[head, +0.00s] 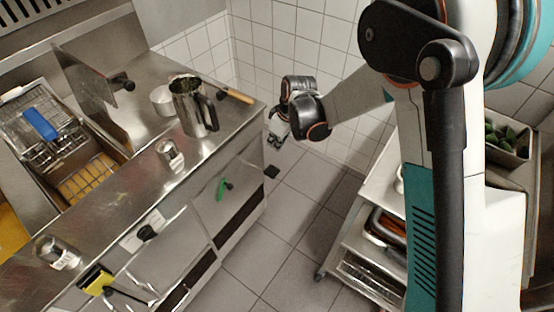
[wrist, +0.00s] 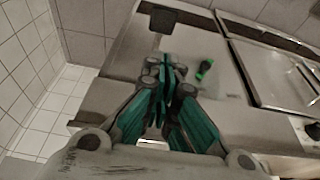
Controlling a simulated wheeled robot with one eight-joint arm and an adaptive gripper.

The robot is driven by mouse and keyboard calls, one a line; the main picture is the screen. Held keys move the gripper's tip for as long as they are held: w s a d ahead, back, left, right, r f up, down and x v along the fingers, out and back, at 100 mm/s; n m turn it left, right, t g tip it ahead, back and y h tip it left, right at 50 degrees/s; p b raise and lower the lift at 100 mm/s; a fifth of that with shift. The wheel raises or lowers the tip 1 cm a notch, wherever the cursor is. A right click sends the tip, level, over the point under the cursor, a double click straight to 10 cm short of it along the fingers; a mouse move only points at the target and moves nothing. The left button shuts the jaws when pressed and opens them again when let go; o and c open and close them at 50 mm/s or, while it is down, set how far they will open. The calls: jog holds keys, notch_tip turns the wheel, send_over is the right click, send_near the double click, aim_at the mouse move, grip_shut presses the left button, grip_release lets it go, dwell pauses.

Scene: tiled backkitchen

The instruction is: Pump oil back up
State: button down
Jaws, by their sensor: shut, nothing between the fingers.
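The steel fryer unit (head: 165,260) stands at the left in the head view. Its wells show a basket with a blue handle (head: 38,123) and yellowish oil (head: 90,180). A small green handle (head: 222,188) sits on the right front panel; it also shows in the wrist view (wrist: 204,69), just right of my fingertips. My gripper (head: 273,140) is beyond the counter's right end, apart from the handle. In the wrist view my gripper (wrist: 165,77) has its teal fingers together, with nothing between them. Whether the green handle works the oil pump cannot be told.
A steel jug (head: 192,108), a small pot (head: 161,99), a wooden-handled tool (head: 237,96) and metal shakers (head: 170,153) stand on the counter. A yellow and black item (head: 97,280) is at the front. A shelved trolley (head: 350,240) stands right. The tiled floor (head: 275,235) between is clear.

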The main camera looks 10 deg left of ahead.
jog(key=shift+f, duration=0.15)
jog(key=b, duration=0.4)
send_over(268, 168)
jog(key=f, duration=1.2)
jog(key=shift+s+d, duration=0.2)
jog(key=shift+d, duration=0.15)
jog(key=shift+f+b, duration=0.4)
jog(key=shift+f, duration=0.3)
jog(key=shift+f, duration=0.1)
